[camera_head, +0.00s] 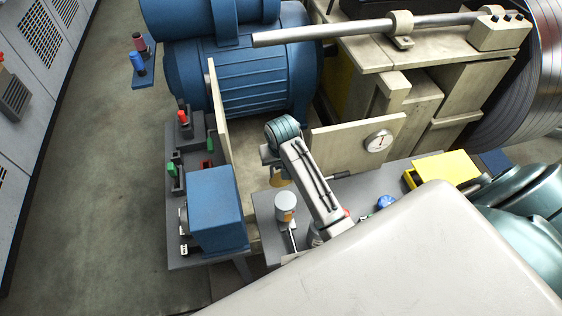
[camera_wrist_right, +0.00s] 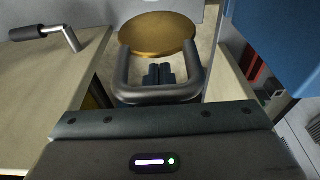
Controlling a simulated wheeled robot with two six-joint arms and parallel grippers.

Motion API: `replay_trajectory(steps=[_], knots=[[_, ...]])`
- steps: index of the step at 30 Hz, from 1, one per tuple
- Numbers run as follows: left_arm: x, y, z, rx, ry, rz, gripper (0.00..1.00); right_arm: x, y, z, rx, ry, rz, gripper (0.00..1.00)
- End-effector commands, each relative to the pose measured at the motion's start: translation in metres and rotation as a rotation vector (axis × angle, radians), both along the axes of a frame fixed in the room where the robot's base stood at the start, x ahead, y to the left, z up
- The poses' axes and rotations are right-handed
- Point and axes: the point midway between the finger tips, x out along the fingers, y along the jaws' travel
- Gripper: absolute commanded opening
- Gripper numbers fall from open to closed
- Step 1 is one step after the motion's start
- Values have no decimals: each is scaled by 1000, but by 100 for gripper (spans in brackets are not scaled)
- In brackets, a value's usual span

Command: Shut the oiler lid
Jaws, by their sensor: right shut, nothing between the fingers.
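A round brass disc (camera_wrist_right: 158,33), which looks like the oiler lid, lies just beyond my right gripper (camera_wrist_right: 160,75) in the right wrist view. The gripper's dark fingers are together and empty, with a grey U-shaped loop around them in the picture. I cannot tell whether the fingers touch the disc, or how far the lid is tilted. In the head view a small brass-coloured part (camera_head: 281,180) shows beside my right arm, partly hidden by it. The gripper's tips are hidden there. My left gripper is not in view.
A blue box (camera_head: 215,205) stands left of the arm. A white can (camera_head: 285,207) is close below it. A black-handled lever (camera_head: 337,175) lies to the right, near a panel with a gauge (camera_head: 378,141). A yellow box (camera_head: 446,168) is farther right.

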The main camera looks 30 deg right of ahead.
Motion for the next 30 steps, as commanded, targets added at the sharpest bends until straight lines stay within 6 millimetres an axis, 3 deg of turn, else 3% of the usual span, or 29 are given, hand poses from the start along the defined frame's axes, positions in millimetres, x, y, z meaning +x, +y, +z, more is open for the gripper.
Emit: replay_trajectory(steps=[17, 30], knots=[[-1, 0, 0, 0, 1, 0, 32, -1, 0, 0, 0, 0, 0, 0], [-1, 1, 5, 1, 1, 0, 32, -18, 5, 11, 0, 0, 0, 0]])
